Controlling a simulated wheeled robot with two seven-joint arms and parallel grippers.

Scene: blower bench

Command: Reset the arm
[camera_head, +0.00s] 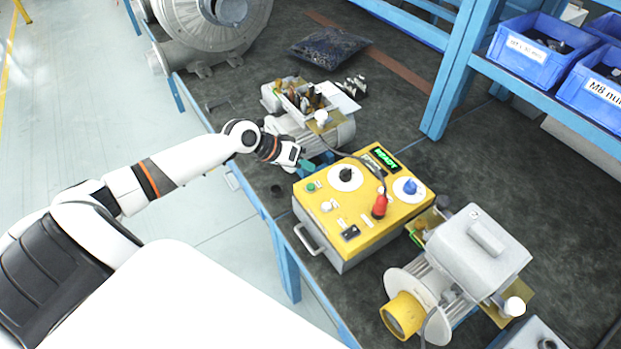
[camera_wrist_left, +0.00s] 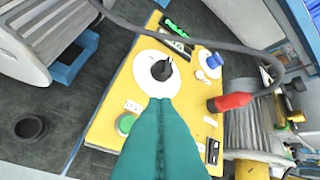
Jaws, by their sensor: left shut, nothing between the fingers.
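My left arm reaches in from the left in the head view. Its gripper (camera_head: 306,164) is at the far left corner of the yellow control box (camera_head: 350,225). In the left wrist view the teal fingers (camera_wrist_left: 161,135) are shut together with nothing between them. They point toward the black knob (camera_wrist_left: 162,69) on its white dial; whether they touch it I cannot tell. The box also has a green button (camera_wrist_left: 126,124), a blue knob (camera_wrist_left: 215,60) and a lit green display (camera_head: 386,160). A red-handled plug (camera_head: 380,205) on a cable lies over the box. My right gripper is not in view.
A motor with an open parts-filled top (camera_head: 300,105) stands behind the box. Another motor (camera_head: 470,255) with a yellow end stands to its right. Blue bins (camera_head: 530,50) sit on a shelf. A large blower housing (camera_head: 205,30) is at the back left.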

